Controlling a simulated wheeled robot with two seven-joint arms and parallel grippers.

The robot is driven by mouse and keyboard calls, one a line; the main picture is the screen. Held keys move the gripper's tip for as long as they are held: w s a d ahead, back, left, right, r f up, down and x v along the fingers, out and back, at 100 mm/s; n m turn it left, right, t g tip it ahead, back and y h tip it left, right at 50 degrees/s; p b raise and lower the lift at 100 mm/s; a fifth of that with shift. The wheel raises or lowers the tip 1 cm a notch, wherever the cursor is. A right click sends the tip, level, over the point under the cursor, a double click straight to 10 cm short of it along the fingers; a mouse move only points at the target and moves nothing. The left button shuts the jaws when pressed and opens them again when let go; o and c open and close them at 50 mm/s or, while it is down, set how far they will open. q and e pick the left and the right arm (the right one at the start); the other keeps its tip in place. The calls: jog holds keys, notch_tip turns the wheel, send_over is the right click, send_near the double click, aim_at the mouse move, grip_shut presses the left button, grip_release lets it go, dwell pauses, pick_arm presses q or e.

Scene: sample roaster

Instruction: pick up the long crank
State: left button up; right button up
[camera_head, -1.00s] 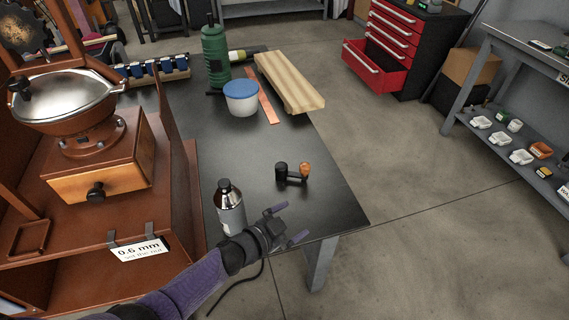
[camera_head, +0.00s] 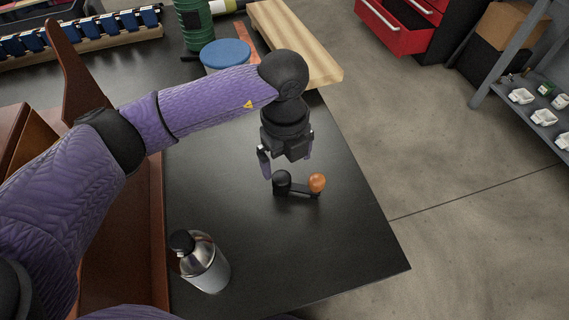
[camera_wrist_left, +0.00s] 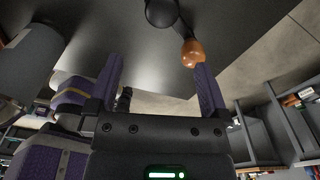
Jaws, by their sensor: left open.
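The crank lies on the black tabletop (camera_head: 243,225); it has a black hub, a dark arm and an orange-brown knob (camera_head: 317,183). In the left wrist view the crank's knob (camera_wrist_left: 193,53) shows beside the tip of the right-hand finger, with the dark hub cut by the top edge. My left gripper (camera_head: 287,163) points down just behind the crank, its jaws open and empty. Its two purple fingers (camera_wrist_left: 160,82) stand wide apart in the wrist view. I cannot tell whether a finger touches the crank. My right gripper is not in view.
A silver bottle with a black cap (camera_head: 205,262) stands at the table's front left. A blue-lidded tub (camera_head: 225,54), a green container (camera_head: 194,22) and a wooden board (camera_head: 296,45) are at the back. Brown wooden machine parts are at left. The table's right edge is close to the crank.

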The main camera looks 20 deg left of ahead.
aim_at(282, 177)
pick_arm(q)
jog(key=shift+w+a+f+y, duration=0.2)
jog(key=shift+w+a+y, duration=0.15)
jog(key=shift+a, duration=0.15)
notch_tip(282, 177, down, 10)
jog(key=b, duration=0.6)
jog(key=shift+w+a, duration=0.15)
jog(key=shift+r, duration=0.35)
grip_shut()
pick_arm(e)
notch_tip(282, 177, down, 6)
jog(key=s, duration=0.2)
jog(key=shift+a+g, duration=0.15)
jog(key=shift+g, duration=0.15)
